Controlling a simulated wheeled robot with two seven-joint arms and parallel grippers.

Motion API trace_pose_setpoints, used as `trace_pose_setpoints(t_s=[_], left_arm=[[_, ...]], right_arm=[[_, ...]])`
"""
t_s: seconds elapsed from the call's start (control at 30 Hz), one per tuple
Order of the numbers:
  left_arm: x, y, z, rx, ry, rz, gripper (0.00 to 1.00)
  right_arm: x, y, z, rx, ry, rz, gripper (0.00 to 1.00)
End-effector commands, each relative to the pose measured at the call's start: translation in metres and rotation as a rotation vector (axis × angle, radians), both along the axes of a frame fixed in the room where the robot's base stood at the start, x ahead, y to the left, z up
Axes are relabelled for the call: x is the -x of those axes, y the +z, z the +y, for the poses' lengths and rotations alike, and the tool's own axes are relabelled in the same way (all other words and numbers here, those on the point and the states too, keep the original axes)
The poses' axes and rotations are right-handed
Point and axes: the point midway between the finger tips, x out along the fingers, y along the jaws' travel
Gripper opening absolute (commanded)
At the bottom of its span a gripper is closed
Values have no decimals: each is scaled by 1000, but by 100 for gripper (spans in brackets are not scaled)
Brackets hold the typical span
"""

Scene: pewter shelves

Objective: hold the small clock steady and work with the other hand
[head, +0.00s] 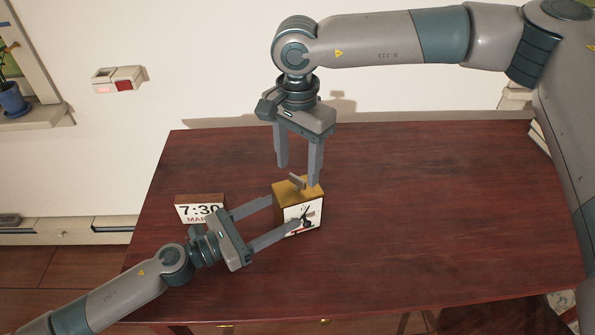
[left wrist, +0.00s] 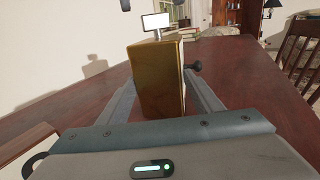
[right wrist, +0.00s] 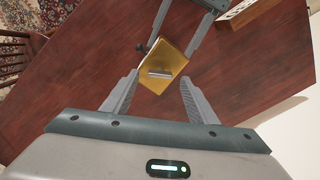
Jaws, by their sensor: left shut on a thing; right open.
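The small clock (head: 285,192) is a gold box with a white face and dark hands, standing on the dark red table (head: 420,215). A small grey plate (right wrist: 160,74) sticks up from its top, and a dark knob (left wrist: 194,66) shows at one side. My left gripper (head: 283,214) is shut on the clock, one finger on each side, as the left wrist view shows. My right gripper (head: 298,175) is open and points down above the clock's top. In the right wrist view, the clock and plate lie between and beyond its empty fingers (right wrist: 159,77).
A wall box with a red part (head: 118,81) and a potted plant (head: 12,99) are at the left.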

Motion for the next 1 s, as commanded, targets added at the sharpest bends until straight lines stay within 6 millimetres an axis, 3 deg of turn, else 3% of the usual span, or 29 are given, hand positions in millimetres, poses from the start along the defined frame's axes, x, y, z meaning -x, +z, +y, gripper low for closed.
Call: trace_pose_setpoints(t_s=[0.2, 0.6, 0.77, 1.0], left_arm=[[0, 0, 0, -1, 1, 0, 31], [0, 0, 0, -1, 1, 0, 31], [0, 0, 0, -1, 1, 0, 31], [0, 0, 0, -1, 1, 0, 31]], right_arm=[[0, -22, 0, 1, -1, 1, 53], [0, -28, 0, 1, 0, 1, 53], [0, -27, 0, 1, 0, 1, 15], [0, -27, 0, 1, -6, 1, 12]])
